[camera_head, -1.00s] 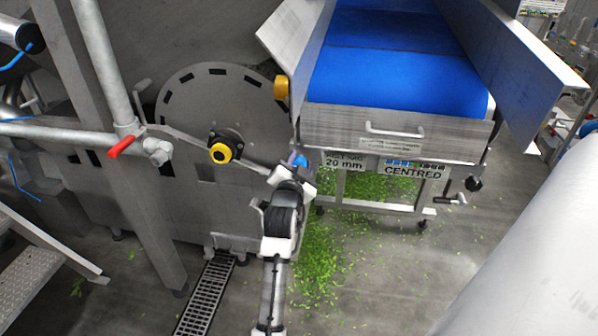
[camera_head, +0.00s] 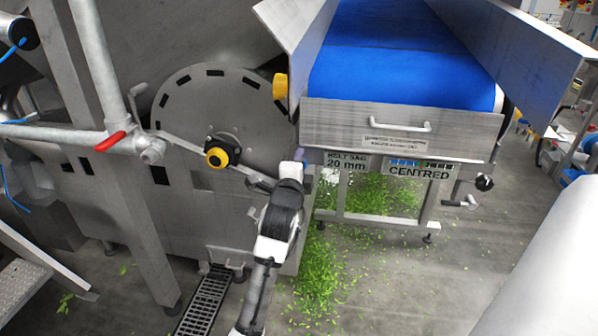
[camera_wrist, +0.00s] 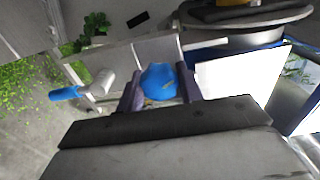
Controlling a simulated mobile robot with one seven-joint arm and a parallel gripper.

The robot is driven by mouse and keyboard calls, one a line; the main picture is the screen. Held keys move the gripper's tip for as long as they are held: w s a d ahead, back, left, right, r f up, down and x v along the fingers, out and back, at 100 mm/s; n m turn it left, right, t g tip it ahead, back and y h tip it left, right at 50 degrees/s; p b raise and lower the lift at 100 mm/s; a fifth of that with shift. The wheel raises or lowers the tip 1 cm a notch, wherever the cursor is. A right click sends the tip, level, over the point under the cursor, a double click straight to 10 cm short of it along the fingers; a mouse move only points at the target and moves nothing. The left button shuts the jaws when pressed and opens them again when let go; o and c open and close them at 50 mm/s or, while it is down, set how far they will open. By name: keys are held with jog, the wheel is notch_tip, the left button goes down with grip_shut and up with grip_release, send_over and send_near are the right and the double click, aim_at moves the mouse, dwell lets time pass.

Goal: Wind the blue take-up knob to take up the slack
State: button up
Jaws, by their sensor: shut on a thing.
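The blue take-up knob (camera_wrist: 158,82) sits between the two fingers of my gripper (camera_wrist: 160,90) in the wrist view. The gripper is shut on it. In the head view my gripper (camera_head: 298,158) is at the near left corner of the conveyor frame, and the knob is hidden there. The blue belt (camera_head: 400,60) runs away above the steel end panel (camera_head: 400,132). A sign under the panel reads BELT SAG 20 mm (camera_head: 346,163).
A large steel disc with a yellow-and-black hub (camera_head: 217,157) stands left of my arm. A red-handled valve (camera_head: 110,141) is further left. A black knob (camera_head: 484,183) is at the right of the frame. Green leaf scraps (camera_head: 320,275) and a floor drain (camera_head: 205,300) lie below.

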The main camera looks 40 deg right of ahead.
jog(key=m+b, duration=0.2)
jog(key=m, duration=0.3)
jog(key=shift+f, duration=0.1)
jog(key=shift+b, duration=0.3)
dwell(0.4)
jog(key=o, duration=1)
jog(key=shift+s, duration=0.1)
jog(key=b+v, duration=0.1)
jog(key=v, duration=1.2)
jog(key=shift+s+a+b, duration=0.2)
jog(key=shift+a+b, duration=0.15)
jog(key=shift+b, duration=0.05)
